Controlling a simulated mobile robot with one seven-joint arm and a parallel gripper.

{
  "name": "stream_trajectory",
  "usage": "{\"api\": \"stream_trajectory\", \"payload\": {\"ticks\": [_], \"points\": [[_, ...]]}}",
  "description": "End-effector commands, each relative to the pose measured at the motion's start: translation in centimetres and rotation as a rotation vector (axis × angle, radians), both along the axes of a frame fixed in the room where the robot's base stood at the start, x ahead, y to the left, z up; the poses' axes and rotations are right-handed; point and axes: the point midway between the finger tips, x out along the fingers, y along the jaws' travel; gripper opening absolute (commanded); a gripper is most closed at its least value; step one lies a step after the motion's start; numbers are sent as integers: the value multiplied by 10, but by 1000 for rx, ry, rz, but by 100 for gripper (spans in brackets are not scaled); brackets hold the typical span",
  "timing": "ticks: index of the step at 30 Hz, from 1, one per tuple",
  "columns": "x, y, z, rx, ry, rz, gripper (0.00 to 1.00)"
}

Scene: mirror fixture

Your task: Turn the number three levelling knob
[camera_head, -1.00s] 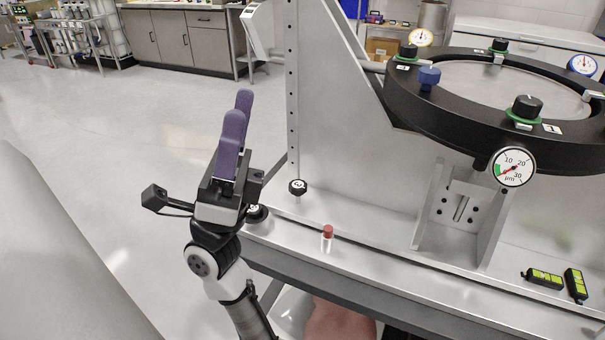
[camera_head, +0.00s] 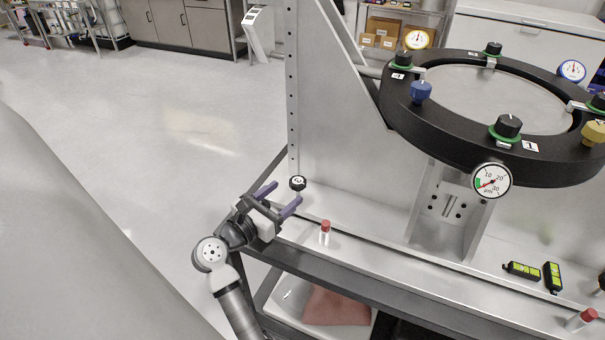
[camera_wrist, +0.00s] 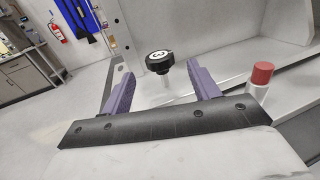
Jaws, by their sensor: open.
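A small black knob (camera_head: 298,183) with a white numbered disc on top stands on the grey bench ledge, beside the drilled upright. In the wrist view the knob (camera_wrist: 159,62) sits on a thin stem, and its mark looks like a 3 on its side. My gripper (camera_head: 287,191) is open, with purple fingers pointing at this knob. In the wrist view the knob appears in the gap between the fingertips, nearer the left-to-right middle, with room on both sides. I cannot tell whether it lies between the fingers or just beyond them. Nothing is held.
A red-capped vial (camera_head: 325,232) stands close to my gripper's right; it also shows in the wrist view (camera_wrist: 260,80). The drilled upright (camera_head: 292,95) rises behind the knob. A black ring (camera_head: 440,150) with knobs and dial gauges is at right. Open floor lies left.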

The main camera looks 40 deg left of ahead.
Motion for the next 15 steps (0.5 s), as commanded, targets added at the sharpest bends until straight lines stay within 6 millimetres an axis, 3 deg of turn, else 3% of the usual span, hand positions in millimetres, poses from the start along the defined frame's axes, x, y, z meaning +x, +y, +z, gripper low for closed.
{"api": "stream_trajectory", "payload": {"ticks": [6, 15], "points": [[46, -2, 4, -2, -1, -3, 61], [78, -2, 1, 0, -1, 0, 61]]}}
